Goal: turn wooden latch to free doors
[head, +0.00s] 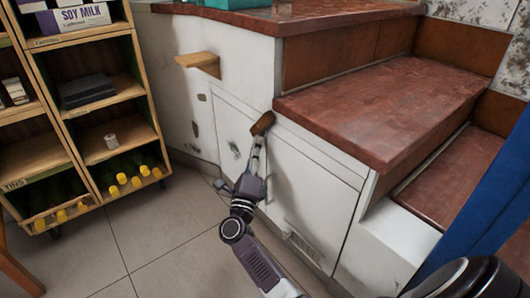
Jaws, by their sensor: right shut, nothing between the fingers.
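The wooden latch (262,123) is a small brown block on the white cabinet front under the stairs. It sits tilted, its right end higher, at the top of the seam between the left door (228,125) and the right door (318,190). Both white doors look closed. My right gripper (257,142) is shut and empty, with its fingertips just below the latch, at or very near its lower edge. I cannot tell whether they touch. My left gripper is not in view.
Red-brown stair treads (385,105) overhang the doors at right. A light wooden ledge (200,63) juts out at upper left. A wooden shelf unit (105,115) with yellow-capped bottles stands at left. The tiled floor (150,235) between is clear. A blue panel (485,200) stands at right.

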